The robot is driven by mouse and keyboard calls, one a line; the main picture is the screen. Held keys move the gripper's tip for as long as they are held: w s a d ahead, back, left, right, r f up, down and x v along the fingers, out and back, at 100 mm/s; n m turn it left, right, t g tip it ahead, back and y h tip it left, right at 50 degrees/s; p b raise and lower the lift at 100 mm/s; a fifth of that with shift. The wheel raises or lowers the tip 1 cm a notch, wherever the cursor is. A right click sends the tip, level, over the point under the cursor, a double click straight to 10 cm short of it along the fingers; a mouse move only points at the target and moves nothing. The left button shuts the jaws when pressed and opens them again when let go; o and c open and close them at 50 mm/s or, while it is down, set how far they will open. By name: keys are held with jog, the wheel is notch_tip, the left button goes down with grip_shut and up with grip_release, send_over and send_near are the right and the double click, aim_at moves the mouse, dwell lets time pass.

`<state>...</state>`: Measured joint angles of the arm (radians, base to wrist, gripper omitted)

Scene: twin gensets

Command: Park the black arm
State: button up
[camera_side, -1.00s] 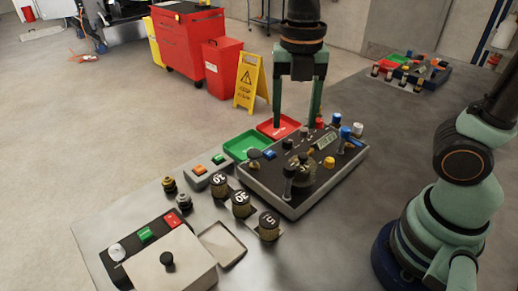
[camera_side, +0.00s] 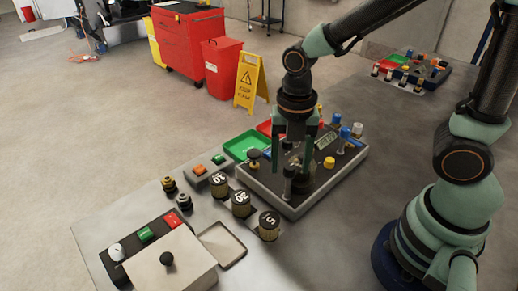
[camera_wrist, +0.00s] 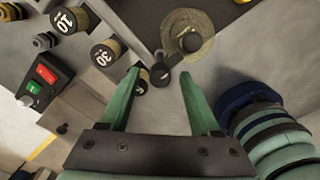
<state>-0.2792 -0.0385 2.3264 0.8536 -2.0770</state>
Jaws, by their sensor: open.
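The black arm (camera_wrist: 175,61) shows in the wrist view as a short dark lever running from the hub of a round olive disc (camera_wrist: 196,28) to an upright black knob (camera_wrist: 160,75). In the side view the knob (camera_side: 289,171) stands near the front left of the dark control panel (camera_side: 278,201), and the disc is mostly hidden behind my gripper. My gripper (camera_side: 293,172) points down over the panel, open. In the wrist view its two green fingers (camera_wrist: 158,73) appear on either side of the knob, with gaps; I cannot tell their exact height.
Several numbered cylinders (camera_side: 241,204) stand along the panel's left side. Blue and yellow knobs (camera_side: 330,162) rise from its right part. A green tray (camera_side: 243,145) lies behind. A box with a black knob (camera_side: 172,265) stands front left. Bare table lies in front of the panel.

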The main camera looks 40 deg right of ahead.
grip_shut()
jog(key=shift+m, duration=0.4)
jog(key=m, duration=0.3)
jog(key=shift+m, duration=0.4)
jog(key=m, duration=0.4)
jog(key=shift+m, duration=0.3)
jog(key=m, duration=0.8)
jog(key=shift+m, duration=0.3)
grip_release()
